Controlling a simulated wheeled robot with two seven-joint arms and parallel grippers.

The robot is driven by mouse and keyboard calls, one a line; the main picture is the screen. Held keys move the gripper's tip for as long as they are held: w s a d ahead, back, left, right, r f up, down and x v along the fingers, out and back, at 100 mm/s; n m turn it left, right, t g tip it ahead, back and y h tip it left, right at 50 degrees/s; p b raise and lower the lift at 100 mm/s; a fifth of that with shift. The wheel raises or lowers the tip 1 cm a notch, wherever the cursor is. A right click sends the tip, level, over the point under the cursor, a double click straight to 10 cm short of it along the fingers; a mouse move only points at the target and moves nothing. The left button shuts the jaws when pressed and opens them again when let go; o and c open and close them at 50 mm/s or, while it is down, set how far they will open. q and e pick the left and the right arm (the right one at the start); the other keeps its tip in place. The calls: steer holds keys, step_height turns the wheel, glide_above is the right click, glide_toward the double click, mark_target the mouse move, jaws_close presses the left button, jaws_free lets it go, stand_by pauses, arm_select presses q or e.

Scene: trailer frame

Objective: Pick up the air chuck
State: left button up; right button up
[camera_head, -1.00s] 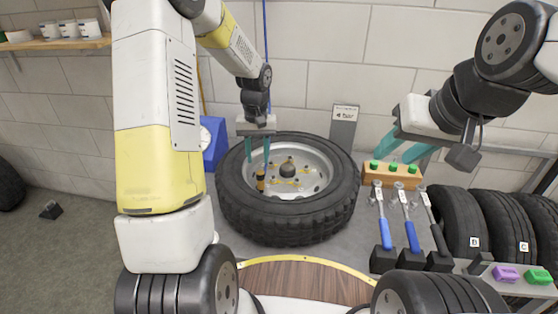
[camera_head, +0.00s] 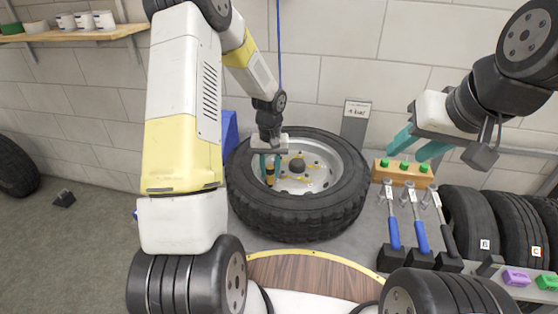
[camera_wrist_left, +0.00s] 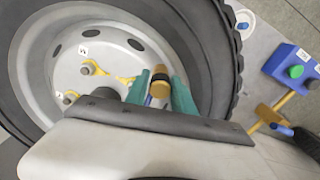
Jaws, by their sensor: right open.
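The air chuck (camera_head: 269,177) is a small black and brass-yellow piece. It stands at the left inside of the wheel's rim (camera_head: 315,178), and it also shows in the left wrist view (camera_wrist_left: 159,88). My left gripper (camera_head: 270,168) reaches down over it. Its teal fingers (camera_wrist_left: 161,88) are on either side of the chuck with very little gap. I cannot tell whether they touch it. My right gripper (camera_head: 418,146) is open and empty, above the wooden block at the right.
The wooden block (camera_head: 404,172) carries green-topped pieces. Blue- and black-handled tools (camera_head: 420,235) stand right of the wheel. Several tyres (camera_head: 468,215) line the right, near purple (camera_head: 516,277) and green boxes. A blue box (camera_wrist_left: 290,66) shows in the left wrist view.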

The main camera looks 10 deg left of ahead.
arm_select(q)
jaws_close()
